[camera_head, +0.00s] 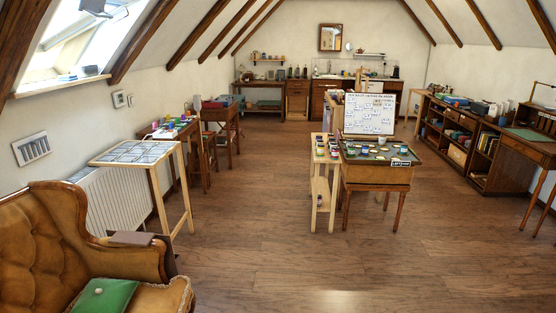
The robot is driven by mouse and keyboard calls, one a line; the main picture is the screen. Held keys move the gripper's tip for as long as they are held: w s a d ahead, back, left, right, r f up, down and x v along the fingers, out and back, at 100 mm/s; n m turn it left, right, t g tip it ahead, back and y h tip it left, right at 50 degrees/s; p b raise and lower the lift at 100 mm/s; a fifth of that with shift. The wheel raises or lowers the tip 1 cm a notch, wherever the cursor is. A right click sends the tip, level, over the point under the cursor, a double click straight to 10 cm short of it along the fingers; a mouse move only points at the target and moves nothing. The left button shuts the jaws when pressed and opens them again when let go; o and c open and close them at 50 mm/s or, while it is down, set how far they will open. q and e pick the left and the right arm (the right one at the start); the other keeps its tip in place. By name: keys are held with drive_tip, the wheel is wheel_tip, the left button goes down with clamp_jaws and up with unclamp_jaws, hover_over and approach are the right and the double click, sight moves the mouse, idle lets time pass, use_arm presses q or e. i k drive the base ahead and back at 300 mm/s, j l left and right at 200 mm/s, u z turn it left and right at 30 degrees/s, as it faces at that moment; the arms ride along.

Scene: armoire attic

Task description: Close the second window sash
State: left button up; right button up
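A bright roof window (85,38) is set in the sloped wall at the upper left, cut off by the top edge of the picture. A pale sash or frame part and a dark fitting (97,7) show at its top. I cannot tell how far any sash stands open, nor which one is the second. The window has a wooden sill (60,85) with small items on it. Neither of my grippers is in view.
A brown tufted armchair (40,235) with a green cushion stands at the lower left. A narrow wooden stand (150,165) and a radiator (115,200) are below the window. A table with a whiteboard (369,115) stands mid-room. The wooden floor (300,260) in front is clear.

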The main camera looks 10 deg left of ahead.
sight(89, 21)
drive_tip(key=i+l+z, duration=0.15)
drive_tip(key=i, duration=1.05)
drive_tip(key=i+l+z, duration=0.15)
drive_tip(key=i, duration=1)
drive_tip(key=i+j+u, duration=0.2)
drive_tip(key=i+u, duration=0.2)
drive_tip(key=i, duration=0.15)
drive_tip(key=i+u, duration=0.4)
drive_tip(key=i+l+u, duration=0.15)
drive_tip(key=i+u, duration=0.2)
drive_tip(key=i, duration=0.3)
drive_tip(key=i+l+u, duration=0.4)
drive_tip(key=i+j, duration=0.1)
